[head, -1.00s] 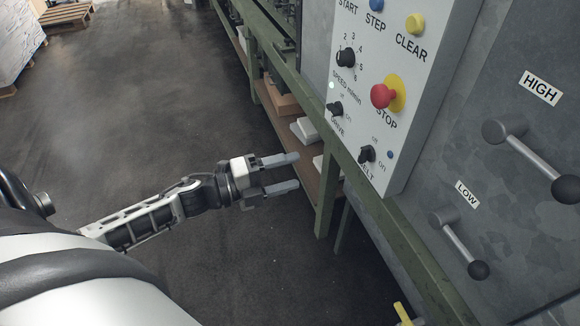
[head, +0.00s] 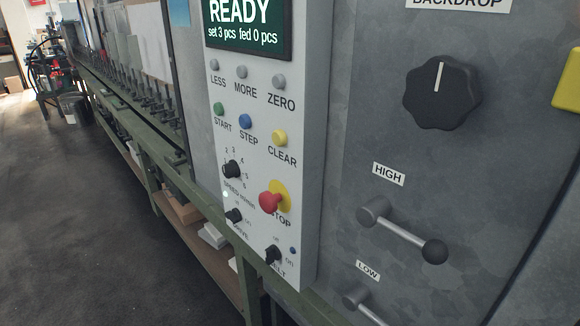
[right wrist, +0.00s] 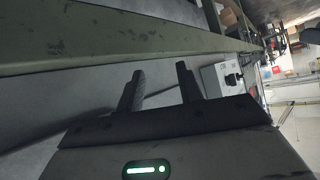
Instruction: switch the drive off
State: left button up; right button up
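The drive switch (head: 234,215) is a small black knob low on the left of the light grey control panel (head: 305,180), with off and on marks and the word DRIVE below. Its pointer direction is too small to tell. A small whitish lamp (head: 225,194) shows just above it. The screen (head: 247,22) reads READY, set 3 pcs, fed 0 pcs. My right gripper (right wrist: 162,82) shows in the right wrist view with its two dark fingers apart and nothing between them. It is outside the head view, and so is my left gripper.
The belt knob (head: 273,254) and red STOP button (head: 271,202) are close to the drive switch. The speed knob (head: 231,169) is above it. Levers marked HIGH (head: 402,230) and LOW (head: 362,303) stick out at right. A green rail (right wrist: 110,48) lies close beyond my right fingers.

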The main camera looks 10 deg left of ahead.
aim_at(234, 216)
jog(key=z, duration=0.55)
jog(key=k, duration=1.3)
jog(key=u, duration=0.2)
jog(key=i, duration=0.65)
jog(key=u, duration=0.5)
jog(key=i, duration=0.9)
jog(key=z, duration=0.4)
